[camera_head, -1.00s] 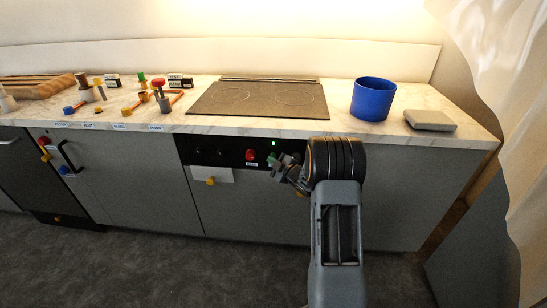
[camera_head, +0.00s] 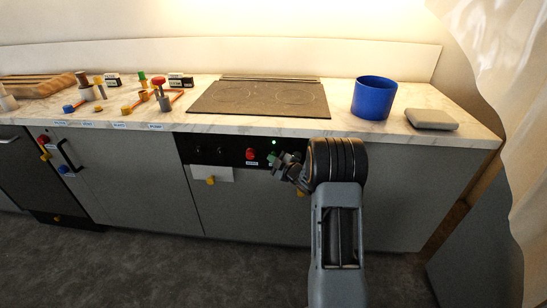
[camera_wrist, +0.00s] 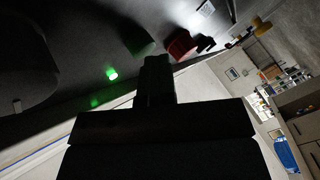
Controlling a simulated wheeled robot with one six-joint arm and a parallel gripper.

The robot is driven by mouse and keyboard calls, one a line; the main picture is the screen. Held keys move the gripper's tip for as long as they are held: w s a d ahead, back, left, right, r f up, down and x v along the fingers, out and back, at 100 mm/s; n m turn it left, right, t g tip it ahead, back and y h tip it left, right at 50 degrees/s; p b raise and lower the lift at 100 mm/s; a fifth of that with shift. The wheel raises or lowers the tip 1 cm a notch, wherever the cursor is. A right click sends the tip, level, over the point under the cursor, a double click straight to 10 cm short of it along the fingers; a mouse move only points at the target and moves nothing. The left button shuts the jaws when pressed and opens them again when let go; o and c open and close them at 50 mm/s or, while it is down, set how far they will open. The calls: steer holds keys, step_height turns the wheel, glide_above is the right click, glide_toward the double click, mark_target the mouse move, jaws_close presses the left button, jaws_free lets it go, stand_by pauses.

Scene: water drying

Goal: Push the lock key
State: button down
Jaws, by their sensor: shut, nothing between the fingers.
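The black control panel (camera_head: 225,151) on the cabinet front below the cooktop carries a red button (camera_head: 251,154) and a lit green lamp (camera_head: 273,142). A green button (camera_head: 272,157) shows beside my gripper's tip, partly covered. My gripper (camera_head: 279,166) is shut and empty, close in front of the panel's right part. In the wrist view my shut fingers (camera_wrist: 156,75) point at the dark panel, with the green lamp (camera_wrist: 112,73) to their left and the red button (camera_wrist: 181,45) up to the right. A dim green button (camera_wrist: 140,42) lies just beyond the fingertips. Whether they touch it, and which one is the lock key, I cannot tell.
The worktop above holds the cooktop (camera_head: 262,99), a blue pot (camera_head: 374,98), a grey box (camera_head: 431,119) and several small coloured parts at left. A white plate with a yellow knob (camera_head: 211,181) is on the front, left of my gripper. The floor is clear.

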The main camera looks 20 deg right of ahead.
steer(key=shift+d, duration=0.15)
steer(key=s+a+b, duration=0.1)
steer(key=s+a, duration=0.2)
steer(key=s, duration=0.2)
steer(key=shift+s+b, duration=0.15)
steer(key=shift+b, duration=0.15)
stand_by(0.5)
